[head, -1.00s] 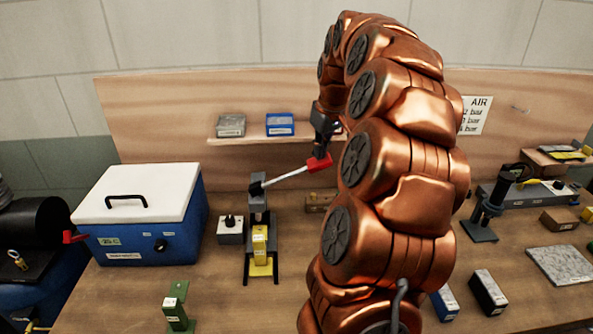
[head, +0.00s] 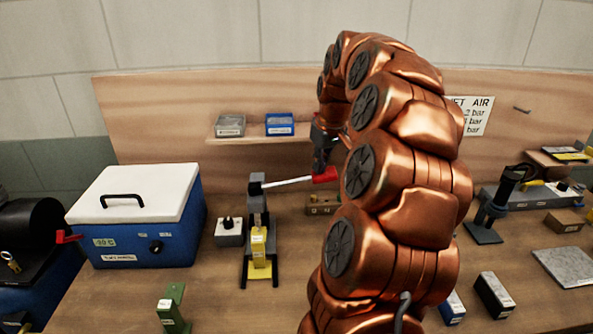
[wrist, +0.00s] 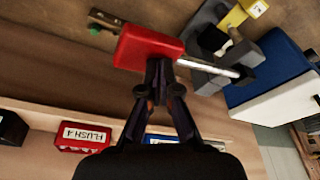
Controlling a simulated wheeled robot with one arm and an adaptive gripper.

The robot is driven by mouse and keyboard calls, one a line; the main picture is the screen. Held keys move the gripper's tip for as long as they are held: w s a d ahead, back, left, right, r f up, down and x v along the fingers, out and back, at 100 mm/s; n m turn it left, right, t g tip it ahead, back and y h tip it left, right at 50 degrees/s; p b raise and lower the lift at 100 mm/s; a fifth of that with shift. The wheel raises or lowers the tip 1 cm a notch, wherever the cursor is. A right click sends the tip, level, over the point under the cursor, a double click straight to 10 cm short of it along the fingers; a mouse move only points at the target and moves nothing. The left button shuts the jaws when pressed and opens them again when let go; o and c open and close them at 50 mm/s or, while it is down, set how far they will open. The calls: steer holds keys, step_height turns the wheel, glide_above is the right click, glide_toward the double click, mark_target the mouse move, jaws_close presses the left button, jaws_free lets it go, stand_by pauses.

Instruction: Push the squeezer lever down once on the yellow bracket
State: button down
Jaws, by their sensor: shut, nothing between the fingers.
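The squeezer (head: 257,205) is a dark grey press on the bench with a silver lever (head: 288,182) ending in a red handle (head: 325,175). The lever slopes slightly up to the right. The yellow bracket (head: 259,245) stands upright at the squeezer's base; a yellow part also shows in the wrist view (wrist: 238,14). My gripper (head: 321,165) is above the red handle, partly hidden by my copper arm. In the wrist view my gripper (wrist: 158,68) is shut and empty, its fingertips at the edge of the red handle (wrist: 148,47), apparently touching it.
A blue cooler (head: 140,235) with a white lid stands left of the squeezer. A small grey box (head: 230,232) sits beside the squeezer. A shelf (head: 255,139) with two bins is on the back board. A green bracket (head: 172,310) stands in front.

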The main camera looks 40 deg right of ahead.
steer(key=shift+f+b, duration=0.55)
steer(key=shift+f, duration=0.45)
step_height(320, 180, up, 12)
steer(key=p, duration=0.3)
steer(key=shift+r+p, duration=0.25)
steer(key=shift+p, duration=0.15)
stand_by(1.4)
